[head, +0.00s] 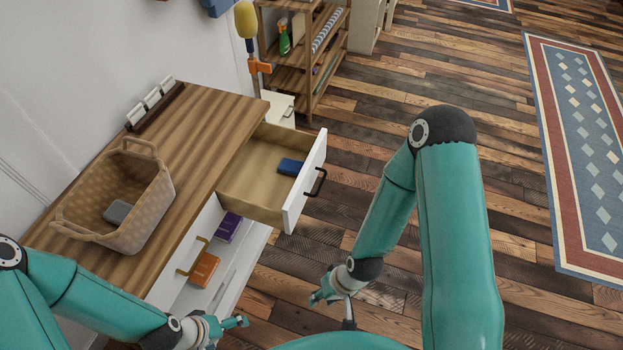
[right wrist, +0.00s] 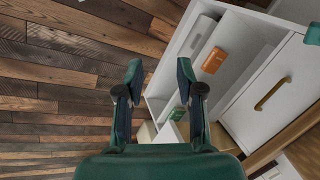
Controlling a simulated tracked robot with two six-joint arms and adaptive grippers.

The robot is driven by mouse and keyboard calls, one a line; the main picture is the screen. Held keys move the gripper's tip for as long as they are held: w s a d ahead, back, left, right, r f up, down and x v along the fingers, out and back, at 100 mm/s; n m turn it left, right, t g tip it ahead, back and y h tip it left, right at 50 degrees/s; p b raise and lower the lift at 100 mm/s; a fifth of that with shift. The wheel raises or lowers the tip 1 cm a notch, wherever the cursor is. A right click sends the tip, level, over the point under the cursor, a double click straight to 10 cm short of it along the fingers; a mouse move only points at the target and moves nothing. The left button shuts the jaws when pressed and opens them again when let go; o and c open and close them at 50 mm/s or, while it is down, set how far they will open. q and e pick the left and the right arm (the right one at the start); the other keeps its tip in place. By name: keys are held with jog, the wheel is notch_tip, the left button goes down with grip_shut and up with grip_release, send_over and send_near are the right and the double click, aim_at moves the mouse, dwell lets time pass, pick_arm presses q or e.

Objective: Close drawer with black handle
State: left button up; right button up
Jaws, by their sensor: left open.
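The drawer with the black handle is pulled out from the wooden-topped cabinet, its white front (head: 303,180) standing well clear of the cabinet in the head view. The black handle (head: 316,183) is on the outer face. A blue box (head: 290,166) lies inside. My right gripper (head: 332,298) is below and nearer than the handle, apart from it. Its fingers are spread and empty in the right wrist view (right wrist: 158,95). My left gripper (head: 232,331) is open at the lower left, by the cabinet's near end, away from the open drawer.
A second drawer front has a brass handle (head: 192,257); it also shows in the right wrist view (right wrist: 270,94). Below are open shelves with an orange box (head: 204,270) and a purple box (head: 229,227). A basket (head: 147,200) stands on the cabinet top. Floor right of the drawer is clear.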

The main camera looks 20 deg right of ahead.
jog(key=shift+f, duration=0.1)
jog(key=shift+c, duration=1.3)
jog(key=d+f+m+g+b, duration=0.1)
jog(key=f+m+b, duration=0.1)
jog(key=s+d+f+m+b, duration=0.1)
jog(key=f+m+b, duration=0.1)
jog(key=b, duration=0.1)
jog(key=s+d+f+m+g+b, duration=0.1)
jog(key=f+m+b, duration=0.1)
jog(key=f+b, duration=0.1)
jog(key=shift+s+g+y, duration=0.25)
jog(key=shift+g+y, duration=0.05)
jog(key=shift+y, duration=0.1)
grip_shut()
jog(key=m+t+y+b, duration=0.9)
jog(key=m+t+b, duration=0.5)
jog(key=m+b, duration=0.35)
send_near(292, 211)
jog(key=shift+m, duration=0.25)
jog(key=x, duration=0.7)
jog(key=shift+w+f+p, duration=0.2)
jog(key=shift+f+p, duration=0.1)
